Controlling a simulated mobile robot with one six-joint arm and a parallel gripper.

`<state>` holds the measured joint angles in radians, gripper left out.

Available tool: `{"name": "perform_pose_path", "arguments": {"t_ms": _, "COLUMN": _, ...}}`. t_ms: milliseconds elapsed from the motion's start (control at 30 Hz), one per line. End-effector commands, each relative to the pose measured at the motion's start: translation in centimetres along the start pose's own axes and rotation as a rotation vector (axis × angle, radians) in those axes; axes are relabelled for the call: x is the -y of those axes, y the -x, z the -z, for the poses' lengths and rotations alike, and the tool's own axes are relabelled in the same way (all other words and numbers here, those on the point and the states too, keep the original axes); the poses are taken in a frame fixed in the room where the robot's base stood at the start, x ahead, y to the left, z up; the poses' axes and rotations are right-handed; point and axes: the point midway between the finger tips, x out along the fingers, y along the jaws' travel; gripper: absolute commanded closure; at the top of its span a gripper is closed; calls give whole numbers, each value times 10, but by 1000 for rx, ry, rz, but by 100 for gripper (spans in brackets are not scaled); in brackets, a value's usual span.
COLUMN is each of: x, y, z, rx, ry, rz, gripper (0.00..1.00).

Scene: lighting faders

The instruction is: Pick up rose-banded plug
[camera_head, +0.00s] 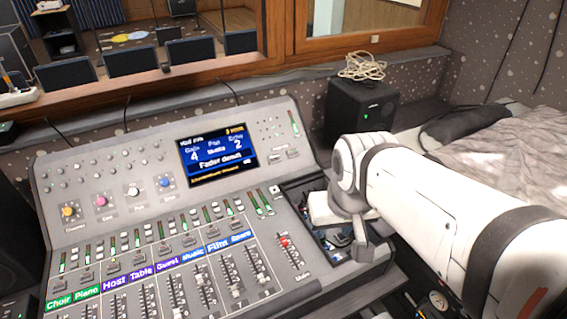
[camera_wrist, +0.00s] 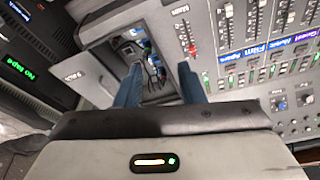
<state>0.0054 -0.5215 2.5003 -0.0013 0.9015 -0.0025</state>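My gripper (camera_wrist: 160,67) is open, with its two blue-grey fingers spread over an open compartment (camera_wrist: 158,32) in the desk. Small dark, white and blue connectors and leads (camera_wrist: 152,62) lie in the compartment between the fingers. I cannot make out a rose band on any of them, so I cannot tell which is the rose-banded plug. Nothing shows held between the fingers.
The mixing desk (camera_head: 110,230) with faders and a lit screen (camera_head: 217,153) stands to the left. A red fader knob (camera_head: 284,241) is close to the compartment. A black speaker (camera_head: 362,108) with coiled cable on top stands behind. A grey panel (camera_wrist: 80,76) lies beside the opening.

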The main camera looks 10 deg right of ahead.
Motion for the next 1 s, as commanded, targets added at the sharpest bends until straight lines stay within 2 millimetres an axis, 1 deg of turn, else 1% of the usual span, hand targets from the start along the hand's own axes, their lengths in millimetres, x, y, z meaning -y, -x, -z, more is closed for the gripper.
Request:
{"name": "perform_pose_path", "arguments": {"t_ms": 67, "x": 0, "y": 0, "z": 2, "rx": 3, "ry": 2, "rz": 0, "gripper": 65}}
{"name": "perform_pose_path", "arguments": {"t_ms": 167, "x": 0, "y": -2, "z": 13, "rx": 13, "ry": 12, "rz": 0, "gripper": 65}}
{"name": "perform_pose_path", "arguments": {"t_ms": 267, "x": -6, "y": -8, "z": 35, "rx": 36, "ry": 26, "rz": 0, "gripper": 65}}
{"name": "perform_pose_path", "arguments": {"t_ms": 367, "x": -6, "y": -20, "z": 68, "rx": 64, "ry": 60, "rz": 1, "gripper": 65}}
{"name": "perform_pose_path", "arguments": {"t_ms": 400, "x": -6, "y": -27, "z": 82, "rx": 78, "ry": 75, "rz": 3, "gripper": 65}}
{"name": "perform_pose_path", "arguments": {"t_ms": 467, "x": -6, "y": -39, "z": 102, "rx": 96, "ry": 98, "rz": 5, "gripper": 65}}
{"name": "perform_pose_path", "arguments": {"t_ms": 500, "x": -6, "y": -49, "z": 115, "rx": 108, "ry": 113, "rz": 6, "gripper": 65}}
{"name": "perform_pose_path", "arguments": {"t_ms": 567, "x": -6, "y": -64, "z": 134, "rx": 125, "ry": 136, "rz": 9, "gripper": 65}}
{"name": "perform_pose_path", "arguments": {"t_ms": 600, "x": -5, "y": -76, "z": 146, "rx": 138, "ry": 151, "rz": 11, "gripper": 65}}
{"name": "perform_pose_path", "arguments": {"t_ms": 667, "x": -5, "y": -94, "z": 164, "rx": 155, "ry": 173, "rz": 14, "gripper": 65}}
{"name": "perform_pose_path", "arguments": {"t_ms": 700, "x": -5, "y": -108, "z": 174, "rx": 167, "ry": 189, "rz": 17, "gripper": 65}}
{"name": "perform_pose_path", "arguments": {"t_ms": 767, "x": -5, "y": -129, "z": 189, "rx": 185, "ry": 210, "rz": 21, "gripper": 65}}
{"name": "perform_pose_path", "arguments": {"t_ms": 800, "x": -5, "y": -144, "z": 198, "rx": 196, "ry": 225, "rz": 23, "gripper": 65}}
{"name": "perform_pose_path", "arguments": {"t_ms": 867, "x": -5, "y": -165, "z": 209, "rx": 211, "ry": 244, "rz": 27, "gripper": 65}}
{"name": "perform_pose_path", "arguments": {"t_ms": 900, "x": -5, "y": -179, "z": 215, "rx": 221, "ry": 256, "rz": 30, "gripper": 65}}
{"name": "perform_pose_path", "arguments": {"t_ms": 1000, "x": -4, "y": -208, "z": 226, "rx": 240, "ry": 282, "rz": 36, "gripper": 65}}
